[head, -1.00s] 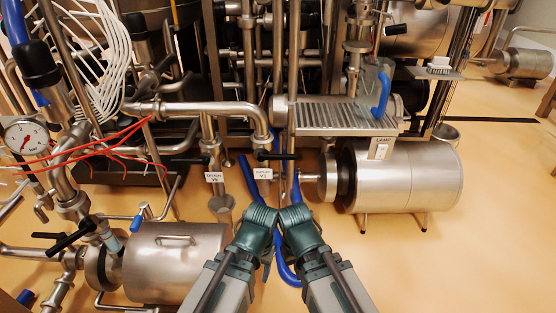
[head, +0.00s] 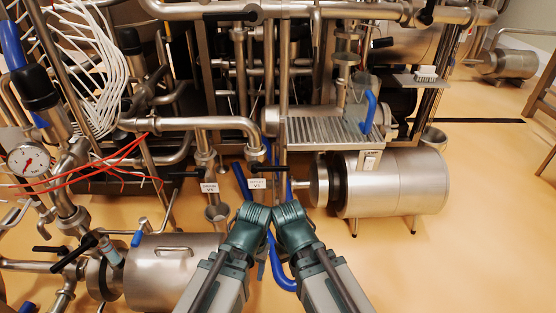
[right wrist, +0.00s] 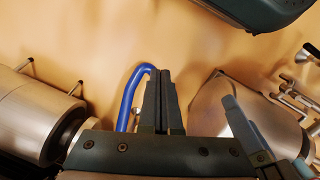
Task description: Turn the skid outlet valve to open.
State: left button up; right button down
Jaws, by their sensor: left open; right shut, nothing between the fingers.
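Two valves with black lever handles sit at the lower front of the skid in the head view. One lever (head: 268,168) lies roughly level above a tag (head: 257,184) that seems to read V1; the other lever (head: 184,174) is left of it, above a tag (head: 209,187) that seems to read V5. I cannot read which is the skid outlet valve. My left gripper (head: 262,270) is open, mostly hidden below its green wrist, below and apart from the levers. My right gripper (right wrist: 163,75) is shut and empty in the right wrist view; the head view hides its fingers.
A blue hose (head: 280,270) runs down behind my wrists and also shows in the right wrist view (right wrist: 128,100). A steel motor (head: 395,183) stands at right, a steel cylinder (head: 172,262) at lower left. A gauge (head: 29,160) is at far left. Floor at right is clear.

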aim_at(255, 168)
jog(key=l+u, duration=0.1)
jog(key=u, duration=0.35)
jog(key=l+u, duration=0.3)
jog(key=l, duration=0.2)
jog(key=k+l+u, duration=0.1)
jog(key=l+u, duration=0.25)
jog(key=k+l, duration=0.1)
jog(key=l, duration=0.85)
jog(key=k+l+u, duration=0.1)
jog(key=l, duration=0.35)
jog(key=k, duration=0.05)
